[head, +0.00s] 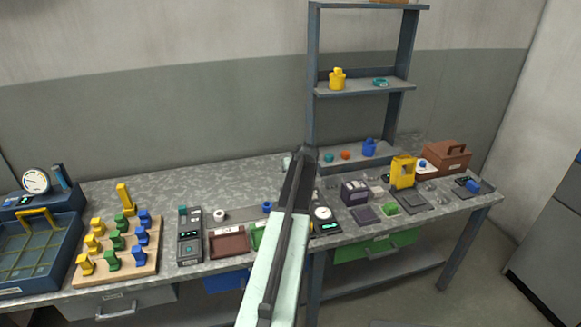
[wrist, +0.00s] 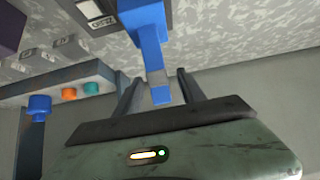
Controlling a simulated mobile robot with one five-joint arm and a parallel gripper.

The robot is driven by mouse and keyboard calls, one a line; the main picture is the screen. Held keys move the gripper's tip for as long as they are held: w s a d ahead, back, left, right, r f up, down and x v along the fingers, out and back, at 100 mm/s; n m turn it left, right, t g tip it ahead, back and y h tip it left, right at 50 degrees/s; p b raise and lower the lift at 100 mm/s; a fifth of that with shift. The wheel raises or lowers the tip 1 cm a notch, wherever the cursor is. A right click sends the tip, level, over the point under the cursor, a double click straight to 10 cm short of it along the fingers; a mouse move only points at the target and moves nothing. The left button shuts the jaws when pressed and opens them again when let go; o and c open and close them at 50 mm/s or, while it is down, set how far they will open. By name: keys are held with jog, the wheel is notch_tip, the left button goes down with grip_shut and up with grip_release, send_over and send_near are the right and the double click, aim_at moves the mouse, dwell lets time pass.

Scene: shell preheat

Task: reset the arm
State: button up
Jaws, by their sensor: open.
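My arm reaches up and away across the middle of the head view, and my gripper (head: 302,157) is at its far end over the back of the bench. In the wrist view, which looks upside down, my gripper (wrist: 160,92) has its two dark fingers apart. A blue piece (wrist: 147,35) with a narrow end shows between the fingers. I cannot tell whether it touches either finger. The arm hides this piece from the head view.
The bench (head: 150,195) carries a wooden board (head: 145,262) of yellow, green and blue pieces, a blue-framed bin (head: 35,255), a brown tray (head: 228,243) and a yellow device (head: 403,172). A shelf unit (head: 362,88) rises at the back right. Space above the left bench is clear.

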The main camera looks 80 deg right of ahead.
jog(key=p+v, duration=0.2)
jog(key=v, duration=0.3)
jog(key=shift+f, duration=0.1)
